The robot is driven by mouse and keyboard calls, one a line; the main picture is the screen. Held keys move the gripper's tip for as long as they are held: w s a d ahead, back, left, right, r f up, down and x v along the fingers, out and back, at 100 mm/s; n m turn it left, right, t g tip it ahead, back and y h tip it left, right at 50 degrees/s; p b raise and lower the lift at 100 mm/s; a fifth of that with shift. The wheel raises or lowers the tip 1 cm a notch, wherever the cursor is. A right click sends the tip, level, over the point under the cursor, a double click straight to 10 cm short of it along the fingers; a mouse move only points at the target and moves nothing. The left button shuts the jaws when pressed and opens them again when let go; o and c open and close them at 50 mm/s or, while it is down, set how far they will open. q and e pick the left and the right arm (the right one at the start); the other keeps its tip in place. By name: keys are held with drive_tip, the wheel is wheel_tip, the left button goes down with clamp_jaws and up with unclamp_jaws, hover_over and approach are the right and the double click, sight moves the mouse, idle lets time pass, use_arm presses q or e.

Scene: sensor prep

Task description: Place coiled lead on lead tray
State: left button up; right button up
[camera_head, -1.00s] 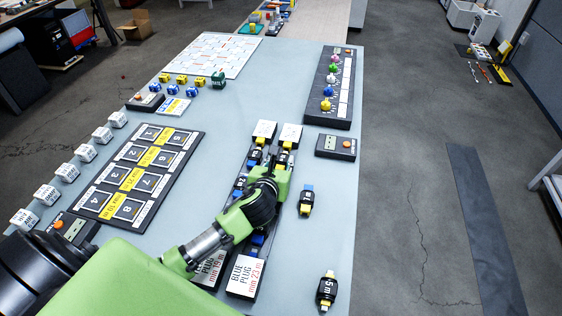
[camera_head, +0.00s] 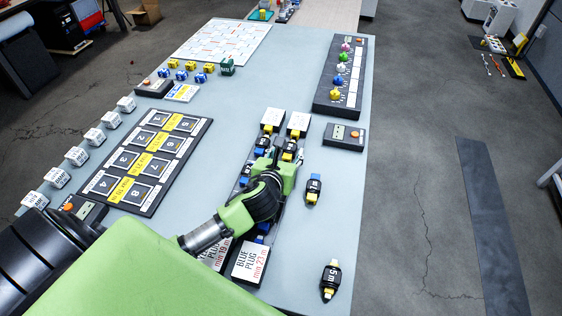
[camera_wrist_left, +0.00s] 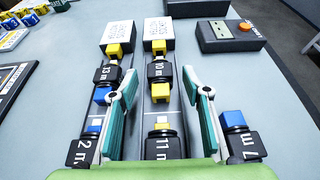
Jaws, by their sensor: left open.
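Two long dark lead trays lie side by side, the left one (camera_wrist_left: 137,118) and the right one (camera_wrist_left: 177,100) in the left wrist view. The right tray's near label (camera_head: 251,262) reads "BLUE PLUG min 23 m". A black 10 m lead (camera_wrist_left: 160,70) with yellow plugs lies in the right tray; an 11 m lead (camera_wrist_left: 162,142) lies nearer. The left tray holds a 13 m lead (camera_wrist_left: 107,75) and another lead (camera_wrist_left: 82,150). My left gripper (camera_head: 287,168) is open, its fingers (camera_wrist_left: 164,92) spread on either side of the right tray. A 7 m lead (camera_head: 313,189) lies on the table right of the trays.
A 5 m lead (camera_head: 330,280) lies near the table's right edge. A dark box with an orange button (camera_head: 343,136) and a panel with coloured knobs (camera_head: 341,75) stand beyond. A numbered board (camera_head: 150,165) lies left. The table between board and trays is clear.

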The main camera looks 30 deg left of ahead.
use_arm(q)
drive_tip(key=v, duration=0.9)
drive_tip(key=shift+s+d+r, duration=0.1)
drive_tip(key=shift+s, duration=0.2)
idle(1.5)
